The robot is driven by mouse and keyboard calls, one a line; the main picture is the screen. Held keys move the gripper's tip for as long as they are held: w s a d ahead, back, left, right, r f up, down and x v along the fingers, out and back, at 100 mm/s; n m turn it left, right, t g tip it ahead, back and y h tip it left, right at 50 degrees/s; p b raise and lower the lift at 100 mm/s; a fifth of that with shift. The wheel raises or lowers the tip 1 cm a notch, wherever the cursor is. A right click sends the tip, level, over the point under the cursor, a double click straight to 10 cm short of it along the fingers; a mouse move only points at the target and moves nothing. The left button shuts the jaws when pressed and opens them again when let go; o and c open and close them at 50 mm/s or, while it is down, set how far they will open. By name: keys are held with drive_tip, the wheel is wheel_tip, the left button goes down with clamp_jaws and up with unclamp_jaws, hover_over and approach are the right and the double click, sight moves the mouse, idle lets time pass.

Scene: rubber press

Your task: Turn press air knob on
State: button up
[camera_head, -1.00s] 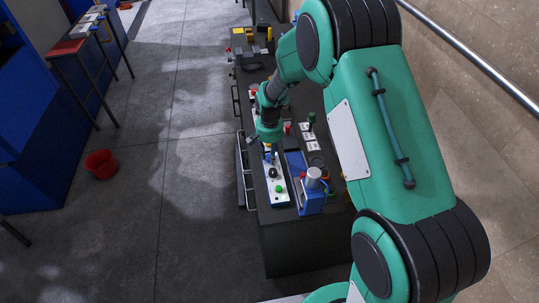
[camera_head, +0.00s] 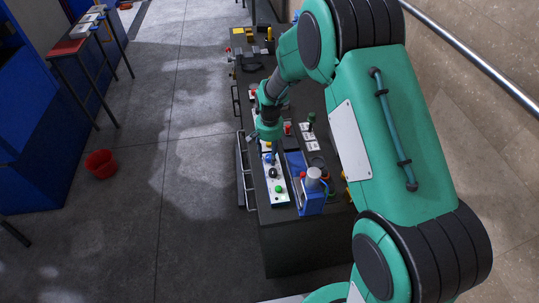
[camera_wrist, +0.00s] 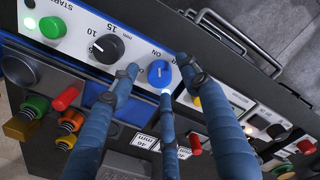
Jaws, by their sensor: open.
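The blue air knob (camera_wrist: 159,73) sits on the white press panel (camera_wrist: 75,50), by the printed word ON, with its pale pointer mark roughly upright in the wrist view. The knob also shows in the head view (camera_head: 269,158), just below my gripper (camera_head: 259,148). In the wrist view my gripper (camera_wrist: 163,80) is open, its blue fingers spread around the knob: one on the left, one on the right, one below. I cannot tell whether any finger touches the knob.
Beside the knob on the panel are a black dial (camera_wrist: 105,48) and a green start button (camera_wrist: 53,27). The blue press (camera_head: 311,196) stands at the near end of the dark bench. Red, green and orange knobs lie around. A red bucket (camera_head: 101,164) is on the floor.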

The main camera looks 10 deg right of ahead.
sight(269, 156)
wheel_tip(269, 156, up, 11)
drive_tip(key=shift+r, duration=0.15)
idle(0.4)
idle(0.5)
drive_tip(key=s+d+r+n+t+b, duration=0.1)
drive_tip(key=s+d+r, duration=0.2)
drive_tip(key=s+r, duration=0.6)
drive_tip(key=s+d+r+n+t+b, duration=0.1)
drive_tip(key=s+d+r+t+b, duration=0.1)
drive_tip(key=s+r, duration=0.7)
drive_tip(key=s+d+r+n+t+b, duration=0.1)
drive_tip(key=s+r, duration=0.1)
drive_tip(key=s, duration=0.7)
drive_tip(key=s+d+r+t+b, duration=0.1)
drive_tip(key=s+d+r, duration=0.1)
drive_tip(key=s, duration=0.8)
drive_tip(key=shift+r+n+t, duration=0.2)
drive_tip(key=shift+n+t, duration=0.1)
drive_tip(key=shift+n, duration=0.1)
